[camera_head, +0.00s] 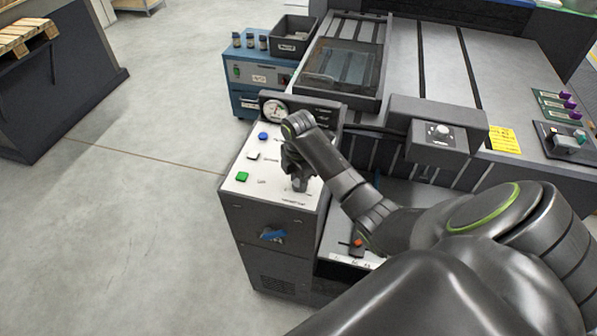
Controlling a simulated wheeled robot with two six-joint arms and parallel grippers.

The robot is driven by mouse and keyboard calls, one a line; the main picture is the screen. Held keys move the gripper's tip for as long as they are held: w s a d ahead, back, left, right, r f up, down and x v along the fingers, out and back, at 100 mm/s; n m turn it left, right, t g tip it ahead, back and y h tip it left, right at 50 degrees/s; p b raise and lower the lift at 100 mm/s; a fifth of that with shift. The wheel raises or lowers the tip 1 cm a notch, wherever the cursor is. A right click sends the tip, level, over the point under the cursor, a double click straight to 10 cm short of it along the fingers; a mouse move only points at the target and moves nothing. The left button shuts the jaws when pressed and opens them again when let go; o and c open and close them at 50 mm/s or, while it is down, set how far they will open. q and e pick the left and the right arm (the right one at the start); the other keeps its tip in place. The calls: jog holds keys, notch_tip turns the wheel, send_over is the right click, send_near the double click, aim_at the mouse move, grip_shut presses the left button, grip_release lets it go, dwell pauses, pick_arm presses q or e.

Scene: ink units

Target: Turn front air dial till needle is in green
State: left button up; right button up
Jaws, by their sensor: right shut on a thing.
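The front control unit (266,196) is a dark box with a white sloped top panel. A round gauge (274,111) with a white face and a needle stands at the back of that panel. The needle's exact place against the coloured bands is too small to tell. My left gripper is not in view.
Blue (263,136), white (253,155) and green (242,176) buttons line the panel's left side. A blue unit with small bottles (250,41) and a black bin (293,36) stands behind. A grey box with a knob (439,134) sits to the right.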

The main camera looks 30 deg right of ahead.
jog(key=shift+r+m+p, duration=0.15)
jog(key=shift+m+p, duration=0.3)
jog(key=shift+m, duration=0.05)
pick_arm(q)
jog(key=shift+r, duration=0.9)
pick_arm(e)
jog(key=o, duration=1)
